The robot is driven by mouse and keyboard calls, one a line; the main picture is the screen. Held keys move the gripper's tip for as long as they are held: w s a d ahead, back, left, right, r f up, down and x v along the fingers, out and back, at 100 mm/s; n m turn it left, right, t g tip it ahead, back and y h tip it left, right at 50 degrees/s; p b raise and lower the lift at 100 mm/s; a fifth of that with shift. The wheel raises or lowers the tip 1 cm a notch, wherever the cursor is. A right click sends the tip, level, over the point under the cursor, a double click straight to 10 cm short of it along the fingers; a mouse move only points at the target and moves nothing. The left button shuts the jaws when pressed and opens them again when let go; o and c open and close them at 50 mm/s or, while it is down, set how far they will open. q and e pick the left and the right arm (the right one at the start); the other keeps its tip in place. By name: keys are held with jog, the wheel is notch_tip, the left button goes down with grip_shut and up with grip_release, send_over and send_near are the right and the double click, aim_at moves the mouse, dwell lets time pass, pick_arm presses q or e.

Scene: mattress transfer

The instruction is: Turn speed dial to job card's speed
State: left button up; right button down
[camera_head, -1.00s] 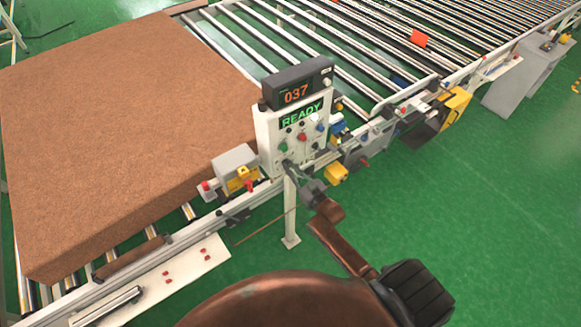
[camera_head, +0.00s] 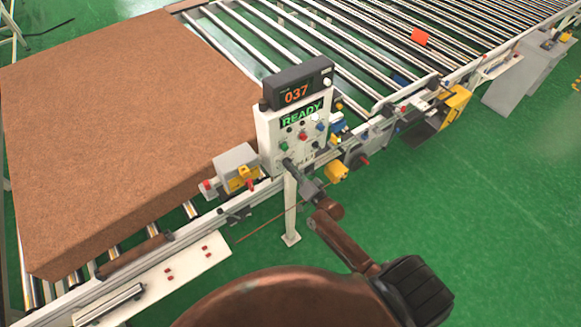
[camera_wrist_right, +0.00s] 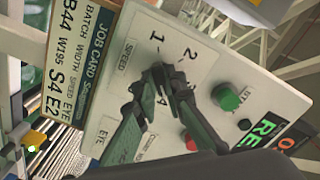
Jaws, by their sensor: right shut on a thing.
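My right gripper (camera_head: 289,164) reaches the lower left of the white control panel (camera_head: 268,143). In the right wrist view, the gripper (camera_wrist_right: 160,80) is shut on the speed dial (camera_wrist_right: 157,77), which its fingers largely hide. The plate around the dial reads SPEED, with 1, 2 and 4 visible; where the dial points is hard to tell. The job card (camera_wrist_right: 72,75) beside it shows batch B44, width W195, speed S4 and eye E2. My left gripper is not in view.
The panel's display (camera_head: 296,93) reads 037, and a green READY sign (camera_head: 301,115) is below it. A green button (camera_wrist_right: 228,98) and a red button (camera_wrist_right: 191,142) are near the fingers. A brown mattress (camera_head: 120,130) lies on the roller conveyor (camera_head: 300,50).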

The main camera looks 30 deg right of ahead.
jog(key=shift+m, duration=1)
jog(key=c, duration=2)
grip_release()
jog(key=shift+s, duration=0.1)
jog(key=s, duration=0.8)
jog(key=s+d, duration=0.1)
jog(key=s, duration=0.2)
jog(key=shift+s, duration=0.4)
